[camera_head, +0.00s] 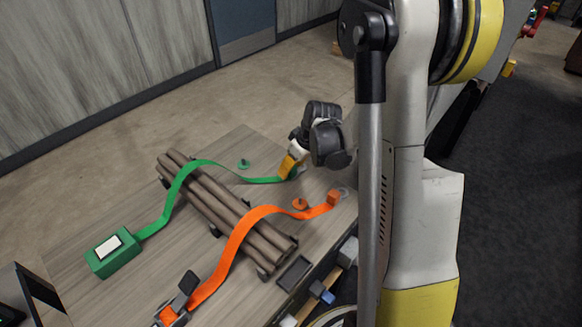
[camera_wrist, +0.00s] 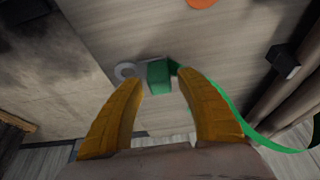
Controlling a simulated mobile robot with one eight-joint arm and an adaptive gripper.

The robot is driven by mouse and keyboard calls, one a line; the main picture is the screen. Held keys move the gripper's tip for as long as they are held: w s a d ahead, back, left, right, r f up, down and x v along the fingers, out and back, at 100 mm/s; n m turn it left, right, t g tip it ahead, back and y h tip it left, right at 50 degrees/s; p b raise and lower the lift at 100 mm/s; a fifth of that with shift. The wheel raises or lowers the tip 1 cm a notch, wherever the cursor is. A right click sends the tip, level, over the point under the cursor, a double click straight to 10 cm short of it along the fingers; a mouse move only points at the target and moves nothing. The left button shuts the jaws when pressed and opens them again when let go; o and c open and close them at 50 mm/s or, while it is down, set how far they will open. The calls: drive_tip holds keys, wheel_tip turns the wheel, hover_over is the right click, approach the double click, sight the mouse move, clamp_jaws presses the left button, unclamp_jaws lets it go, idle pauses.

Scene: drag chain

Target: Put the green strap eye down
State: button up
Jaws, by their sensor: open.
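The green strap (camera_head: 208,164) runs from a green box (camera_head: 113,252) over a bundle of logs to its far end on the wooden table. My gripper (camera_head: 291,168) is low over the table at that far end. In the wrist view the green strap end block (camera_wrist: 158,75) with its pale ring eye (camera_wrist: 126,70) lies just beyond my two yellow fingertips (camera_wrist: 165,85). The fingers are spread apart, with a gap between them and the block. In the head view the eye is mostly hidden by my gripper.
An orange strap (camera_head: 240,232) crosses the log bundle (camera_head: 228,207) and ends in an orange block with a ring (camera_head: 335,197). A green hook piece (camera_head: 244,164) and an orange one (camera_head: 300,204) stand on the table (camera_head: 130,300). A dark tray (camera_head: 294,273) lies near the table's edge.

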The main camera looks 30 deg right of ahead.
drive_tip(key=p+v, duration=0.5)
drive_tip(key=v, duration=0.7)
drive_tip(key=s+a+r+m+t+h, duration=0.1)
drive_tip(key=s+a+r+m+t, duration=0.2)
drive_tip(key=s+a+r, duration=0.9)
drive_tip(key=s+a, duration=0.2)
drive_tip(key=a, duration=0.2)
drive_tip(key=shift+s+a+r+m, duration=0.25)
drive_tip(key=shift+s+r+m, duration=0.05)
drive_tip(key=shift+s+r, duration=0.05)
